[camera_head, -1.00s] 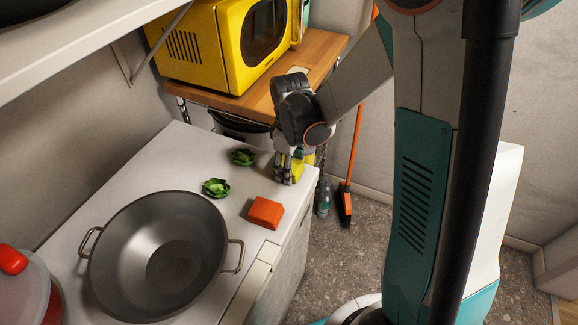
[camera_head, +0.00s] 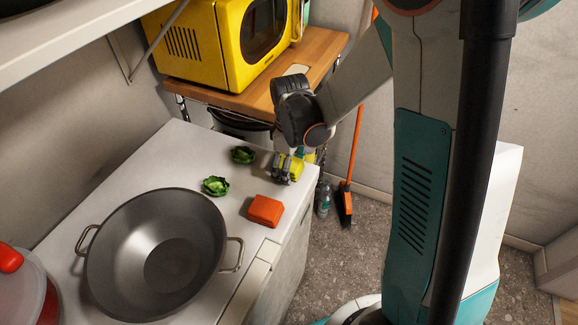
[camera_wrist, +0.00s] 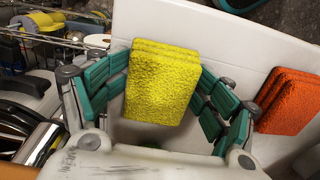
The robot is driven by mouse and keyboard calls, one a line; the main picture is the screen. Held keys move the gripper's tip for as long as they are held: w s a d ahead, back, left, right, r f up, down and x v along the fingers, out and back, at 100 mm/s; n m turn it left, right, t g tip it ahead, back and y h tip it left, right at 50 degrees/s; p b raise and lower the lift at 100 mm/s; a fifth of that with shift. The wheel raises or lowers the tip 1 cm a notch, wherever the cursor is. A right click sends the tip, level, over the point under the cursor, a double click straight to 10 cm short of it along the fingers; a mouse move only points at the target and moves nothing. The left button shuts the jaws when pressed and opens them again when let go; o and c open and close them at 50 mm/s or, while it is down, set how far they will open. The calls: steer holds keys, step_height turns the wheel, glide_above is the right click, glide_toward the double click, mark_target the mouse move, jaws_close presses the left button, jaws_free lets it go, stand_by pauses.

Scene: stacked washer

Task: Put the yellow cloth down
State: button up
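The yellow cloth (camera_wrist: 162,85) is a folded, layered block between the two teal fingers of my gripper (camera_wrist: 160,75) in the wrist view. The fingertips meet its left and right edges, so my gripper looks shut on it. In the head view, my gripper (camera_head: 285,167) is over the far right corner of the white counter (camera_head: 165,165), with the yellow cloth (camera_head: 296,170) partly hidden by the fingers. I cannot tell whether the cloth touches the counter or hangs slightly above it.
An orange folded cloth (camera_head: 265,211) lies near the counter's right edge, close to my gripper. Two green vegetables (camera_head: 216,187) lie to the left. A large wok (camera_head: 157,255) fills the front. A yellow microwave (camera_head: 235,45) stands on a wooden shelf behind. A broom (camera_head: 347,190) stands beyond the counter.

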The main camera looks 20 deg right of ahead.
steer(key=shift+r, duration=0.1)
step_height(320, 180, up, 13)
steer(key=p, duration=0.5)
steer(key=s+r+m+t, duration=0.7)
steer(key=s+r+m, duration=0.2)
steer(key=s, duration=0.6)
step_height(320, 180, up, 2)
steer(key=shift+s+r, duration=0.1)
steer(key=shift+s, duration=0.05)
steer(key=shift+o, duration=0.4)
stand_by(0.5)
